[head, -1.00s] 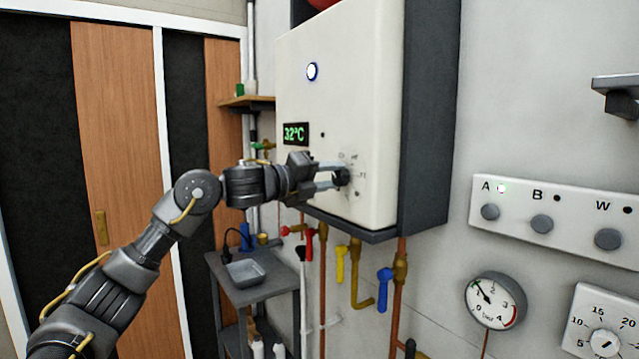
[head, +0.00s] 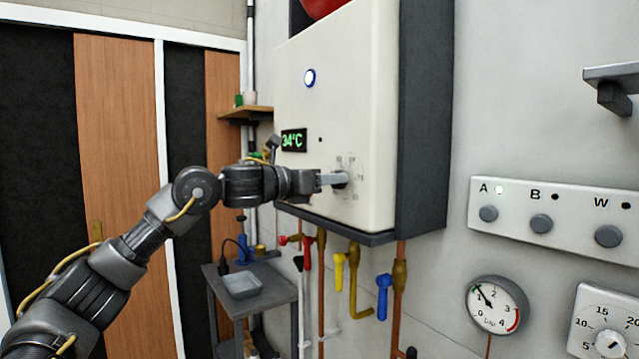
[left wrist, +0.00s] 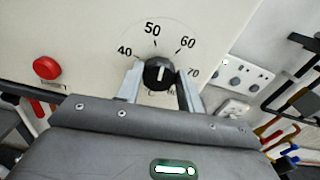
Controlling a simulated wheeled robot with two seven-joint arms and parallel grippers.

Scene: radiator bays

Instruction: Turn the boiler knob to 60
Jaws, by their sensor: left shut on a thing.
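The black boiler knob (left wrist: 159,72) sits on the white boiler front (head: 335,80), inside a printed scale with 40, 50, 60 and 70. Its pale pointer mark stands roughly upright in the left wrist view, seemingly between 50 and 60; its exact reading is hard to tell. My left gripper (head: 340,180) is shut on the knob, with one finger on each side of it, and it hides most of the knob in the head view. The left gripper's fingers also show in the left wrist view (left wrist: 160,80). The green display (head: 293,140) reads 34°C. My right gripper is not in view.
A red button (left wrist: 47,67) is left of the scale. Pipes with red, yellow and blue valve handles (head: 382,297) hang below the boiler. A switch panel (head: 560,222) and a pressure gauge (head: 497,305) are on the wall at right. A small grey table (head: 265,290) stands below.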

